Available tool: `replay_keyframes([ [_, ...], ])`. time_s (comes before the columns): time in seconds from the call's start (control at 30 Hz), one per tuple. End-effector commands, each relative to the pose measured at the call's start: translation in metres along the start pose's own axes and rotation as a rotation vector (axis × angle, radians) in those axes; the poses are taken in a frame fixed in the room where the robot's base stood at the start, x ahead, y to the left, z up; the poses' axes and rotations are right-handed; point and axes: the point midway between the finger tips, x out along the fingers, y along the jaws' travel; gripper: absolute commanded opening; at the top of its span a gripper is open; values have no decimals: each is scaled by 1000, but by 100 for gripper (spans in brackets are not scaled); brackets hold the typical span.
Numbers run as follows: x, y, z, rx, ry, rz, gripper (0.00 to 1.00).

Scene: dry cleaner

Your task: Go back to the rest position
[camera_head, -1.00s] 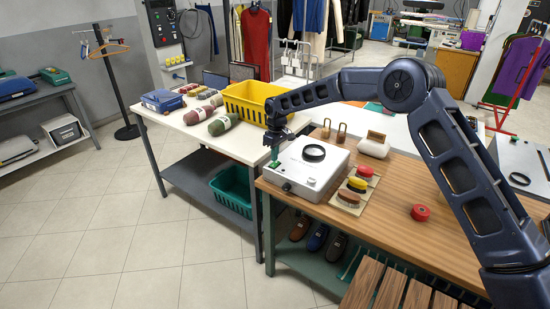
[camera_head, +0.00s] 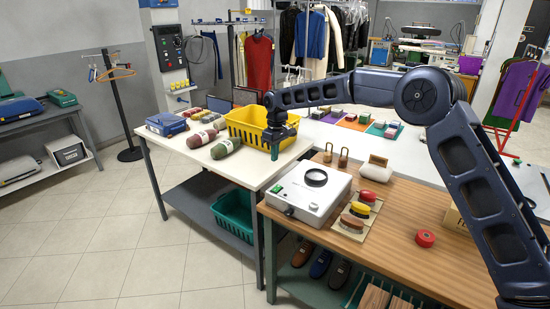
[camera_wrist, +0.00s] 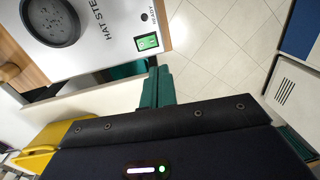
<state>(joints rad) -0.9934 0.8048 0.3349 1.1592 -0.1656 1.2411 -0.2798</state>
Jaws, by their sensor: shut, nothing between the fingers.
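My gripper (camera_head: 275,151) hangs from my arm above the gap between the white table and the wooden bench, in front of the yellow basket. Its green fingers (camera_wrist: 158,87) are together and hold nothing. In the wrist view they point toward the white hat steamer box (camera_wrist: 100,30), apart from it. The steamer (camera_head: 308,192) stands on the left end of the wooden bench, with a dark round ring on top. Its green switch (camera_wrist: 147,42) shows clearly in the wrist view.
A yellow basket (camera_head: 247,131) stands just behind my gripper on the white table (camera_head: 180,157). Open tiled floor (camera_head: 110,240) lies at the left.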

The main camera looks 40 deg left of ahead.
Motion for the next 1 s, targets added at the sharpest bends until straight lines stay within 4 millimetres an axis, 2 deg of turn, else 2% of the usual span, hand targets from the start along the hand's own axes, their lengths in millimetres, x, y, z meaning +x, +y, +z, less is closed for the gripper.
replay_keyframes([
  [0.43,0,1,1,1,1,1,0],
  [0.57,-13,11,13,21,6,10,0],
  [0.67,-35,29,36,58,15,27,0],
  [0.77,-62,50,69,109,28,47,0],
  [1.0,-120,92,157,242,55,95,0],
])
